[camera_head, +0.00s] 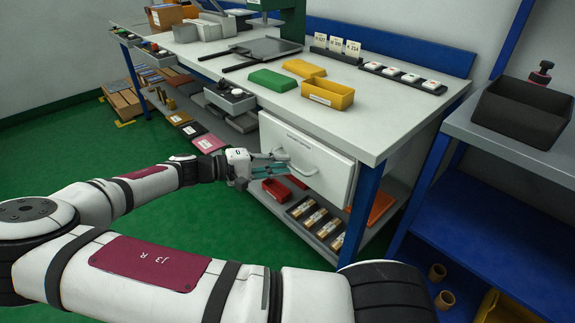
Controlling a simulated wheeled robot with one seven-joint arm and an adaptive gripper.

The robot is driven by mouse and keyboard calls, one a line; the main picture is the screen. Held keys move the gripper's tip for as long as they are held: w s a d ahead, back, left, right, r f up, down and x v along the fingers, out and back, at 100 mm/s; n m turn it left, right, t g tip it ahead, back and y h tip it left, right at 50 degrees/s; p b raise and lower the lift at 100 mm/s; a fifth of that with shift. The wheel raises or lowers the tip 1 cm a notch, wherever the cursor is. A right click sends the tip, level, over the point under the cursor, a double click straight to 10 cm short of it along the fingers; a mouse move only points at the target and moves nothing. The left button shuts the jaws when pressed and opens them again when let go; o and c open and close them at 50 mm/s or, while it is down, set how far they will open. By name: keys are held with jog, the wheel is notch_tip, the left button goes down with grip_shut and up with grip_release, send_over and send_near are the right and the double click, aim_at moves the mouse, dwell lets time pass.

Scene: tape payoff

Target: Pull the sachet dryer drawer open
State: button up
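The white drawer front (325,181) sits under the right part of the workbench, with a small printed label near its top edge. It looks shut or nearly shut; a small gap would be hard to see from here. Its pale bar handle (304,172) is on the left half of the front. My gripper (287,162) is at the left end of this handle, fingers pointing right towards it. The two fingers show one above the other, with some space between them. I cannot tell whether they touch or enclose the handle.
The workbench (390,125) holds a yellow bin (328,94), a green lid (272,80) and card stands. A lower shelf with red bins (277,190) lies below the drawer. A blue bench leg (362,212) stands right of it. Green floor (215,225) is open in front.

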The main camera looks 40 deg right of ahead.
jog(key=shift+x, duration=1.35)
jog(key=shift+c, duration=0.5)
grip_shut()
jog(key=a+p, duration=0.3)
jog(key=a, duration=1.6)
jog(key=shift+s+a, duration=0.3)
jog(key=shift+a, duration=0.1)
jog(key=shift+o, duration=0.5)
grip_release()
